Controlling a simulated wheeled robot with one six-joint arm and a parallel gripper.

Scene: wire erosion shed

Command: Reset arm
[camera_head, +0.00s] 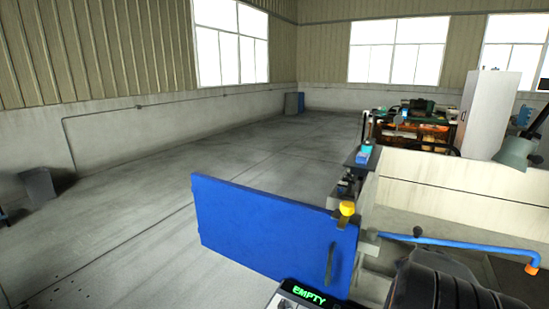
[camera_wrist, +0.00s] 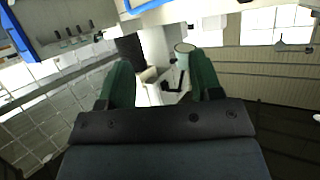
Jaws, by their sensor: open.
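My gripper (camera_wrist: 160,82) shows in the wrist view as two green fingers standing well apart. Nothing is held between them. Behind the gap, at some distance, are pale block-like shapes and a pale green cylinder (camera_wrist: 184,50); I cannot tell what they are. The gripper's fingers are not seen in the head view.
A blue door panel (camera_head: 265,232) with a dark handle stands open in front, beside a pale machine enclosure (camera_head: 440,180). A small display (camera_head: 309,294) reads EMPTY. A blue pipe (camera_head: 460,243) runs at right. A grey bin (camera_head: 38,187) stands far left; the floor between is clear.

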